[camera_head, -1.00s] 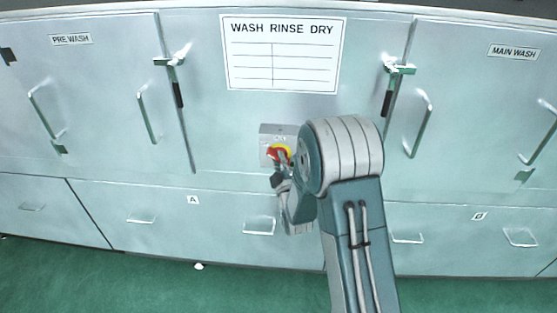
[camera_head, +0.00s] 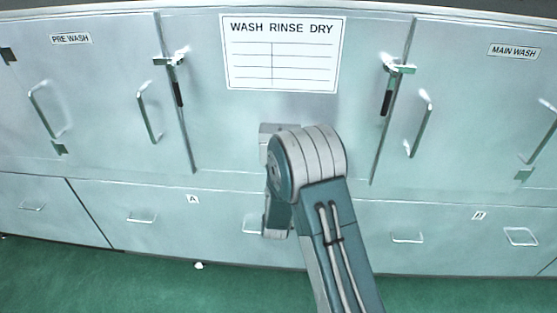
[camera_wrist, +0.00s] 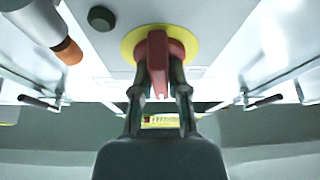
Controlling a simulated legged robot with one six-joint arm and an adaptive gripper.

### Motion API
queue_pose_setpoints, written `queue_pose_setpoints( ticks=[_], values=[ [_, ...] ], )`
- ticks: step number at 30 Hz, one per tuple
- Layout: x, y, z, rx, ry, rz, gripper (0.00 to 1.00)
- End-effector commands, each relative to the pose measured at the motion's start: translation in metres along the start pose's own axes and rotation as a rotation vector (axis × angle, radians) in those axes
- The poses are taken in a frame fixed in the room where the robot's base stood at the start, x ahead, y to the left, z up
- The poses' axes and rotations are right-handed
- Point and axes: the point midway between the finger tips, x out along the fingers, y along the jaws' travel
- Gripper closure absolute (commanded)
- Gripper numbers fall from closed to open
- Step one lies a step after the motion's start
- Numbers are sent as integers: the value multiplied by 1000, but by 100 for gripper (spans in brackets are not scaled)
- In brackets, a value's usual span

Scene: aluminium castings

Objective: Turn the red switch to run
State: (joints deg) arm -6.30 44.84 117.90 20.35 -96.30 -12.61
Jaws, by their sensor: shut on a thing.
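The red switch (camera_wrist: 158,52) has a bar-shaped handle on a round yellow plate (camera_wrist: 190,47), at the top middle of the wrist view. Its handle points down in that view. My gripper (camera_wrist: 159,74) has one finger on each side of the handle and is shut on it. In the head view, only the top and left of the grey switch box (camera_head: 267,140) show. My arm hides the switch and my gripper there. The switch's position marks cannot be read.
A sign (camera_head: 283,54) is above the switch box. Latches (camera_head: 176,75) (camera_head: 390,85) and door handles (camera_head: 149,117) (camera_head: 421,130) stick out on both sides. Drawers with handles (camera_head: 141,218) run below. In the wrist view, a black knob (camera_wrist: 101,18) and an orange-tipped cylinder (camera_wrist: 67,50) are left of the switch.

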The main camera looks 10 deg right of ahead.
Motion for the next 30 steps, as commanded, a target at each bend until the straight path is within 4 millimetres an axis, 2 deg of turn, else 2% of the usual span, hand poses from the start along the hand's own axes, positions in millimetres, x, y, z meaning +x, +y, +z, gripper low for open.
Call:
queue_pose_setpoints(
  ticks=[1, 9, 24, 25, 26, 27, 30],
  values=[
    [-3, -1, 5, 18, -16, 4, 100],
    [-3, -1, 5, 91, -15, 34, 100],
    [-3, -2, 4, 105, -14, 39, 100],
    [-2, -2, 4, 105, -14, 39, 67],
    [-2, -2, 4, 105, -13, 39, 53],
    [-2, -1, 3, 106, -11, 40, 46],
    [-1, -1, 2, 106, -8, 41, 46]
  ],
)
